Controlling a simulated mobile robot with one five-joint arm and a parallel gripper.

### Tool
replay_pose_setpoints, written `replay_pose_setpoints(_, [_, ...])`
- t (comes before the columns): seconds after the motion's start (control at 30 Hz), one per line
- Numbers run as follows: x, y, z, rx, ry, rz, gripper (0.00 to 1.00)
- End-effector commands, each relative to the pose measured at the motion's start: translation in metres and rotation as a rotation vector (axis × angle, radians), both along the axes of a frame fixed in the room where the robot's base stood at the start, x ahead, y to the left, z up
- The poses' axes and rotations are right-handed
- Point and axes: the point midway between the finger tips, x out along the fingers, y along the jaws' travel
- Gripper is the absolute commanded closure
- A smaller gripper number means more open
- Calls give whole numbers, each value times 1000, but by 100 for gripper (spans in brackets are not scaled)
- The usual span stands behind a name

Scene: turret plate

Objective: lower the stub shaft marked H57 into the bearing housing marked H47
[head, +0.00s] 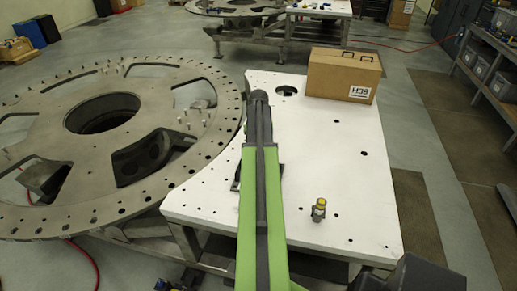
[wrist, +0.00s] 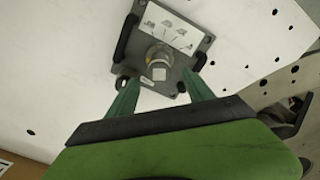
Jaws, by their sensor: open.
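In the wrist view, a short metallic cylinder (wrist: 158,58) with a pale square tag on its end stands on a grey plate (wrist: 184,52). The plate has dark handles on two sides and a white pictogram label. I cannot read H57 or H47 anywhere, so I cannot tell whether this is the stub shaft, or which thing is the housing. My gripper (wrist: 159,80) is open. Its green fingers reach to either side of the cylinder's near end, with gaps visible. In the head view my arm hides the gripper and most of the plate.
A white table (head: 350,185) with holes carries a cardboard box (head: 335,75) marked H39 at the back. A small grey-and-yellow part (head: 319,209) stands near the front. The large turret plate (head: 60,115) lies left. The table's right side is mostly clear.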

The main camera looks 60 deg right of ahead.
Motion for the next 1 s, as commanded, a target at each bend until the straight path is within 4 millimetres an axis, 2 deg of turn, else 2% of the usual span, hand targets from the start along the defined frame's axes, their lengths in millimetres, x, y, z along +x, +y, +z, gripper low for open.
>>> replay_pose_setpoints(0.03, [0, 0, 25, 0, 0, 0, 40])
replay_pose_setpoints(0.1, [0, 0, 41, 0, 0, 0, 40])
replay_pose_setpoints(0.3, [-1, 0, 83, 0, 0, 0, 40])
replay_pose_setpoints(0.4, [-1, 0, 94, 0, 0, 0, 40])
replay_pose_setpoints(1.0, [-1, 0, 94, 0, 0, 0, 40])
